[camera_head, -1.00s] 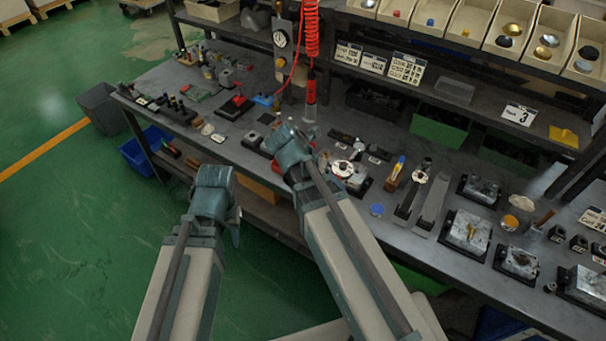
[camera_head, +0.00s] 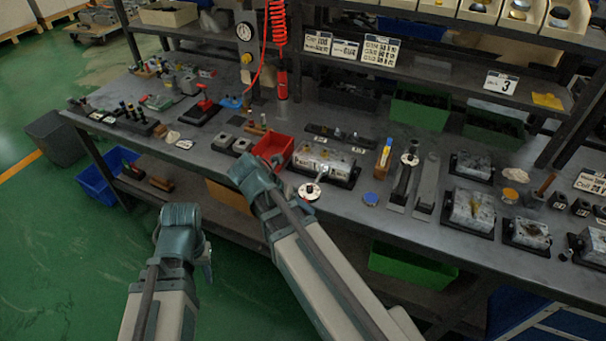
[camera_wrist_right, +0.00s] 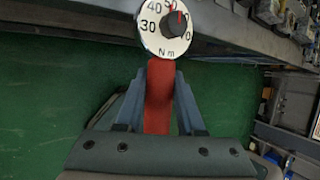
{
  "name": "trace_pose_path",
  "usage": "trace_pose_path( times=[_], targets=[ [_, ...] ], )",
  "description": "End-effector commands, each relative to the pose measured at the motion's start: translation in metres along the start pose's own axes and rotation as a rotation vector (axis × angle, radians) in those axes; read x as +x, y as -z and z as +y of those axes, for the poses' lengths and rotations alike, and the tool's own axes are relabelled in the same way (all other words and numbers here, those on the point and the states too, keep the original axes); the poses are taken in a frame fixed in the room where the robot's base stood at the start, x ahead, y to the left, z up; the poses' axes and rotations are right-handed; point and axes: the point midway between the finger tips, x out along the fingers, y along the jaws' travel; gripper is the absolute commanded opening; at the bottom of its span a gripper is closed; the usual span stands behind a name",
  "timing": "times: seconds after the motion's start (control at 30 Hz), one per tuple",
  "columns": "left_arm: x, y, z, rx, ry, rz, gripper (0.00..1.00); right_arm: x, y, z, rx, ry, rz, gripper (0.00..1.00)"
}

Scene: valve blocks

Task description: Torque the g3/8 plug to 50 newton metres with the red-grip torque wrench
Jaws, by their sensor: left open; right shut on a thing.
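My right gripper (camera_wrist_right: 158,112) is shut on the red grip (camera_wrist_right: 158,90) of the torque wrench. Its white round dial (camera_wrist_right: 158,36), marked N m, lies just beyond the fingers; part of the scale is cut off by the top edge. In the head view my right gripper (camera_head: 262,180) is at the bench's front edge, and the dial (camera_head: 309,192) shows just right of it. The g3/8 plug cannot be made out. My left gripper (camera_head: 185,228) hangs in front of the bench, open and empty.
A red bin (camera_head: 275,148) stands behind my right gripper. Other wrench-like tools lie on holders (camera_head: 404,182) to the right, near a blue cap (camera_head: 371,199). More valve blocks (camera_head: 474,210) stand further right. The floor before the bench is free.

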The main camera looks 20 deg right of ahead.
Motion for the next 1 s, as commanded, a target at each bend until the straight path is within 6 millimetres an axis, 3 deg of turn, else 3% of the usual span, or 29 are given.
trace_pose_path(
  times=[0.03, 0.1, 0.27, 0.37, 0.5, 0.7, 0.83, 1.0],
  targets=[
    [0.015, 0.001, 0.002, 0.001, 0.0, 0.0, 0.41, 0.013, 0.005, 0.007, 0.001, 0.002, -0.001, 0.0],
    [0.021, 0.001, 0.002, 0.001, 0.0, 0.0, 0.41, 0.018, 0.007, 0.009, 0.001, 0.001, -0.001, 0.0],
    [0.02, 0.001, 0.002, 0.001, 0.0, 0.0, 0.41, 0.017, 0.001, 0.011, 0.001, 0.002, -0.001, 0.0],
    [0.001, 0.0, 0.0, 0.001, 0.0, 0.0, 0.41, 0.004, -0.023, 0.011, 0.003, 0.003, 0.0, 0.0],
    [-0.031, -0.002, -0.003, 0.001, 0.0, 0.0, 0.41, -0.015, -0.07, 0.009, 0.004, 0.003, 0.001, 0.0],
    [-0.061, -0.004, -0.006, 0.001, 0.0, 0.0, 0.41, -0.028, -0.122, 0.006, 0.003, 0.003, 0.0, 0.0],
    [-0.069, -0.004, -0.007, 0.001, 0.0, 0.0, 0.41, -0.03, -0.138, 0.004, 0.0, 0.003, 0.0, 0.0],
    [-0.069, -0.004, -0.007, 0.001, 0.0, 0.0, 0.41, -0.029, -0.141, 0.004, 0.0, 0.003, -0.001, 0.0]
  ],
)
